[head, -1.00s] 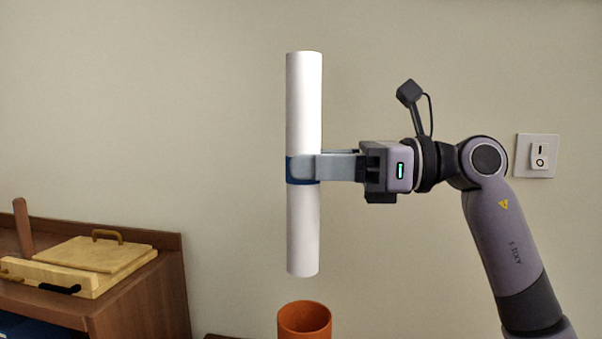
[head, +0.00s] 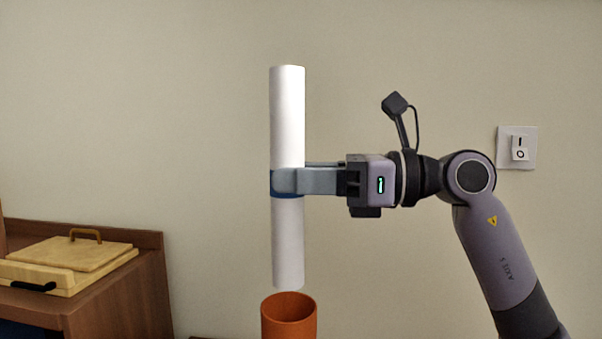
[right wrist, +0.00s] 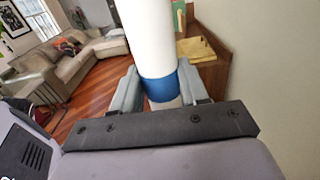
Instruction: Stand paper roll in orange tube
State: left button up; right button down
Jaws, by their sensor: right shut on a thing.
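The paper roll (head: 287,120) is a long white cylinder with a blue band around its middle. It stands upright in the air in the head view. My right gripper (head: 287,181) is shut on the roll at the blue band, coming from the right. The right wrist view also shows the roll (right wrist: 150,40) between the two fingers (right wrist: 160,88). The orange tube (head: 289,322) is below, its open top rim visible and its lower part cut off by the frame. The roll's lower end appears just above the rim, with a small gap in the picture. My left gripper is not in view.
A wooden cabinet (head: 125,290) stands at the left with a yellow wooden box (head: 75,258) on it. A light switch (head: 517,148) is on the wall at the right. A sofa (right wrist: 75,60) shows in the right wrist view.

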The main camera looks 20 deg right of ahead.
aim_at(304, 247)
jog(key=shift+f+b, duration=1.75)
jog(key=shift+f, duration=0.65)
jog(key=shift+f+b, duration=0.6)
jog(key=shift+f, duration=0.2)
jog(key=shift+f+b, duration=0.55)
jog(key=shift+f, duration=0.15)
jog(key=shift+f+b, duration=0.35)
jog(key=shift+f, duration=0.1)
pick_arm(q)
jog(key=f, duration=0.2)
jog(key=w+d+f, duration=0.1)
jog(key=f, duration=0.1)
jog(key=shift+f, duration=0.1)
pick_arm(e)
jog(key=shift+f, duration=0.1)
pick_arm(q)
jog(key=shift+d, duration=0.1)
pick_arm(e)
jog(key=shift+c, duration=2.4)
grip_release()
